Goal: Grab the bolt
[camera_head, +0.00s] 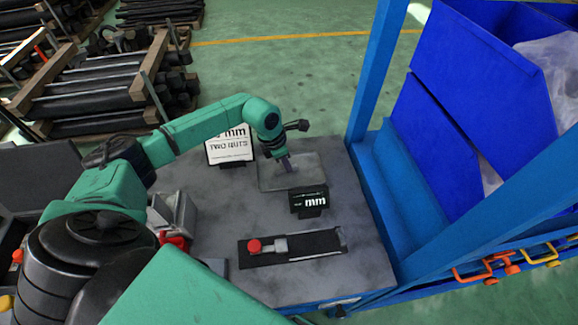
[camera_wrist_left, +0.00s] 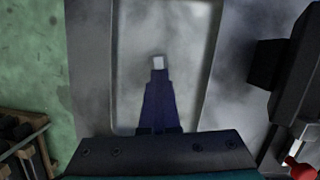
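My left gripper (camera_head: 288,164) is over the shallow grey tray (camera_head: 310,182) on the table and points down into it. In the left wrist view it shows as a dark purple finger shape (camera_wrist_left: 158,100) above the tray (camera_wrist_left: 128,45). A small pale square piece (camera_wrist_left: 158,62) shows at its tip; I cannot tell whether this is the bolt or part of the fingertip. No bolt can be clearly made out elsewhere. I cannot tell the gap between the fingers. My right gripper is not in view.
A black "mm" display (camera_head: 309,200) stands just in front of the tray, and a white-faced display (camera_head: 229,147) stands to its left. A black rail with a red knob (camera_head: 254,246) lies nearer. A blue rack (camera_head: 392,190) borders the grey table's right side.

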